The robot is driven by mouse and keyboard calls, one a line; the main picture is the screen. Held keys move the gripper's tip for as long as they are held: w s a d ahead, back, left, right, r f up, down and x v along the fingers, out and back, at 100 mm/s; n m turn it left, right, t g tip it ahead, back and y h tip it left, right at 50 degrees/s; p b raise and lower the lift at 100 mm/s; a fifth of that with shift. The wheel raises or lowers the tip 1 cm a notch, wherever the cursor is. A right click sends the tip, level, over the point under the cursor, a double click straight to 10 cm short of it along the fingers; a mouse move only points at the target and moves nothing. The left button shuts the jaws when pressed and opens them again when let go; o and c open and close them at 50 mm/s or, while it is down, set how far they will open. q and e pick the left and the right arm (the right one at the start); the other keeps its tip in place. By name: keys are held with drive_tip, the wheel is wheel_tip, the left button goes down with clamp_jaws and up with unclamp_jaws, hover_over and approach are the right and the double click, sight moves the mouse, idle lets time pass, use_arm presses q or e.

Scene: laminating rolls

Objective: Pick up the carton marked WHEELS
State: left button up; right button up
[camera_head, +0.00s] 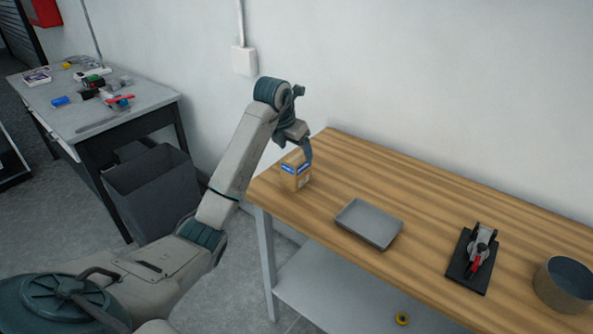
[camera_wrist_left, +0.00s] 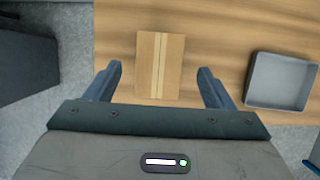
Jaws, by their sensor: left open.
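A small brown carton (camera_head: 296,172) with blue-and-white labels stands at the left end of the wooden table; its lettering is too small to read. In the left wrist view the carton's taped top (camera_wrist_left: 159,66) shows between the two fingers. My left gripper (camera_head: 299,151) is over the carton, pointing down. In the wrist view the left gripper (camera_wrist_left: 160,88) is open, with one finger on either side of the carton and a gap on each side. Whether the fingertips are level with the carton's sides I cannot tell. My right gripper is not in view.
On the wooden table (camera_head: 420,190) are a grey tray (camera_head: 369,223), a black-based device with a red handle (camera_head: 473,258) and a round container (camera_head: 563,285). A dark bin (camera_head: 152,190) stands left of the table. A cluttered workbench (camera_head: 150,97) is farther left.

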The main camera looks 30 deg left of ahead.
sight(296, 156)
use_arm(q)
drive_tip(key=p+x, duration=0.2)
drive_tip(key=x, duration=0.3)
drive_tip(key=shift+a+f, duration=0.1)
drive_tip(key=shift+f, duration=0.25)
drive_tip(key=shift+w+f, duration=0.1)
drive_tip(key=shift+f, duration=0.15)
drive_tip(key=c, duration=1.2)
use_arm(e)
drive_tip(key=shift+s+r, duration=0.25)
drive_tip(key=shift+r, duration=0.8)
